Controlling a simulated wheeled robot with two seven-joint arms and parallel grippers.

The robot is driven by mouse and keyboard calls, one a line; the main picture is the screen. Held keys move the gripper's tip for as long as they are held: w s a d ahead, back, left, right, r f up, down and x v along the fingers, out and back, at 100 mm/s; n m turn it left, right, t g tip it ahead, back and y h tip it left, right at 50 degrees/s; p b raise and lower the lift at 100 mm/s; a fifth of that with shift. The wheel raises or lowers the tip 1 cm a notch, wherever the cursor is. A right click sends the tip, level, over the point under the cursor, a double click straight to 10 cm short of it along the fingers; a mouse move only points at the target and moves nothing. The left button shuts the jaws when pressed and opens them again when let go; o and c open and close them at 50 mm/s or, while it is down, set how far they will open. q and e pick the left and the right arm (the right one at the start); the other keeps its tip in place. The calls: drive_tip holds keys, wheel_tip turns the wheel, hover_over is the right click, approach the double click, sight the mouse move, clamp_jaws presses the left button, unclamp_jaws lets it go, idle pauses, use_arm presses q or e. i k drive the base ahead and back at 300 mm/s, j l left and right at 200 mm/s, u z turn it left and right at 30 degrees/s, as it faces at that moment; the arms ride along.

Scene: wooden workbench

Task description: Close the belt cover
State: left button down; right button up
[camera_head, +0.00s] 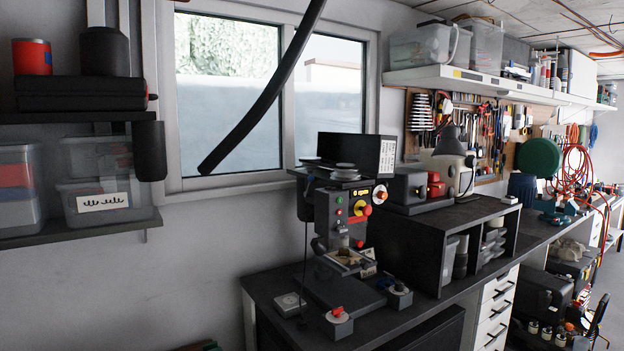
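A drill press (340,215) stands on the dark workbench, with several coloured buttons and a red-and-yellow switch on its front. Its black belt cover (345,150) is tilted up, standing roughly upright at the top of the machine. A white label shows on the cover's right side. Light round pulleys (345,171) are exposed in front of the raised cover. Neither of my grippers is in view, and nothing touches the cover.
A dark curved bar or hose (265,95) hangs across the window. A black shelf unit (440,240) stands on the bench right of the press. Small boxes with knobs (338,322) sit at the bench's front. Wall shelves with bins (95,200) are at left.

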sight(373, 155)
drive_tip(key=u, duration=0.45)
drive_tip(key=i+l+u, duration=0.15)
drive_tip(key=l+u, duration=0.35)
drive_tip(key=l, duration=0.35)
drive_tip(key=l+u, duration=0.45)
drive_tip(key=l, duration=1.05)
drive_tip(key=l+u, duration=0.1)
drive_tip(key=l, duration=0.6)
drive_tip(key=k+l, duration=0.1)
drive_tip(key=l, duration=0.55)
drive_tip(key=l+u, duration=0.1)
drive_tip(key=l, duration=0.55)
drive_tip(key=k+l, duration=0.15)
drive_tip(key=l, duration=0.5)
drive_tip(key=l+u, duration=0.1)
drive_tip(key=l, duration=0.6)
drive_tip(key=k, duration=0.05)
